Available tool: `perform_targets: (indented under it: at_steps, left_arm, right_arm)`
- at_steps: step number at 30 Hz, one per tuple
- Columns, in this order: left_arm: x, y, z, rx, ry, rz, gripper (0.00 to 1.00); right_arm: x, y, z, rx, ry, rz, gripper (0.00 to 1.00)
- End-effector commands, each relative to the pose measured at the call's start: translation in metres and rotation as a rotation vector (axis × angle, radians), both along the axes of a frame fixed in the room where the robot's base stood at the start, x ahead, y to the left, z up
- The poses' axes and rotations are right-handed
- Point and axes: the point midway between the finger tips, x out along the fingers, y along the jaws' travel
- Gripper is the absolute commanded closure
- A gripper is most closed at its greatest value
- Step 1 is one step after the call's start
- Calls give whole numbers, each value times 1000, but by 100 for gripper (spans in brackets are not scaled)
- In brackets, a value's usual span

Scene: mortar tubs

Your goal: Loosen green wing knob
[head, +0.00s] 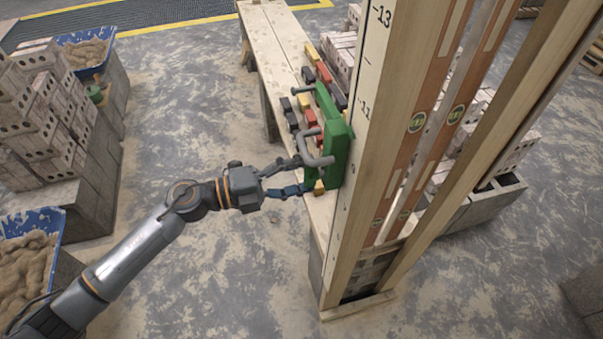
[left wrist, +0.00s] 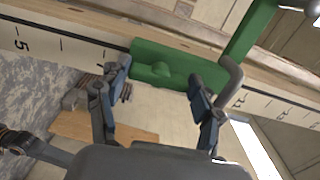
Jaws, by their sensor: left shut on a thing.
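A green clamp-like fixture (head: 336,138) with grey bar handles (head: 318,160) sits against the wooden post in the head view. The green wing knob (left wrist: 166,70), a wide piece with a rounded hub, lies between my left fingertips in the left wrist view. My left gripper (head: 304,174) reaches in from the left, at the lower part of the fixture. Its two fingers are well apart, one at each side of the knob, and it is shut on it. The exact contact is hard to see. My right gripper is not in view.
The wooden post (head: 365,130) carries a number scale and stands close to the gripper. A plank bench (head: 270,50) with several coloured blocks lies behind. Brick stacks (head: 40,110) and blue tubs (head: 88,52) stand left. The floor (head: 190,100) between is clear.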

Motion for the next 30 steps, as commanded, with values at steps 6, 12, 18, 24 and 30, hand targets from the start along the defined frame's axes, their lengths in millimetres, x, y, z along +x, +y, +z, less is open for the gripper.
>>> perform_targets:
  at_steps: [6, 12, 18, 24, 30]
  left_arm:
    - [0, 0, 1, -3, 3, 1, 14]
    - [0, 0, 0, -2, 2, 0, 11]
    - [-1, 2, 0, -1, 2, 1, 11]
    - [-9, 28, -1, 3, 3, 2, 11]
    - [-23, 70, -2, 2, 6, 2, 11]
  right_arm:
    - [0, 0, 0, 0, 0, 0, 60]
    - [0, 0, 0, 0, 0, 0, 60]
    - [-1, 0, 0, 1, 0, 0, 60]
    - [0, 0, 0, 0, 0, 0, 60]
    - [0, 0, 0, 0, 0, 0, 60]
